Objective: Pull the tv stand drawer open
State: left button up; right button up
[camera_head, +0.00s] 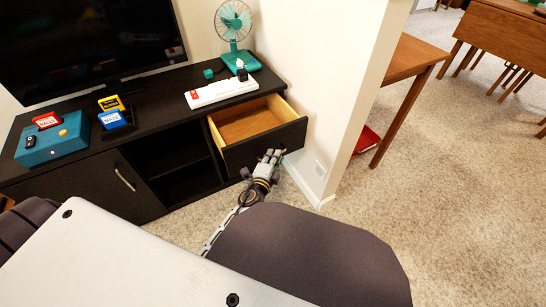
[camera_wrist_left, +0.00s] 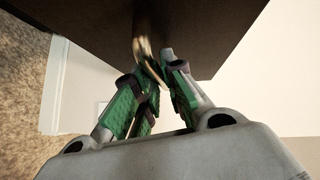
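The black tv stand (camera_head: 160,100) runs along the wall. Its drawer (camera_head: 288,136), at the right end, is pulled well out and shows an empty light-wood inside. My left gripper (camera_head: 270,158) is at the drawer's black front, low in the head view. In the left wrist view the green-padded fingers (camera_wrist_left: 155,85) close around the metal drawer handle (camera_wrist_left: 142,47), beneath the dark drawer front (camera_wrist_left: 205,35). The fingers hide part of the handle. My right gripper is not in view.
A teal fan (camera_head: 234,30), a white power strip (camera_head: 221,91), a teal box (camera_head: 52,140) and small cartridges stand on top. A white wall end (camera_head: 335,100) is close to the drawer's right. Carpet (camera_head: 420,190) is open beyond it.

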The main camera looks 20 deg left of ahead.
pick_arm(q)
jog(key=o, duration=0.3)
jog(key=shift+o, duration=0.2)
jog(key=shift+r, duration=0.1)
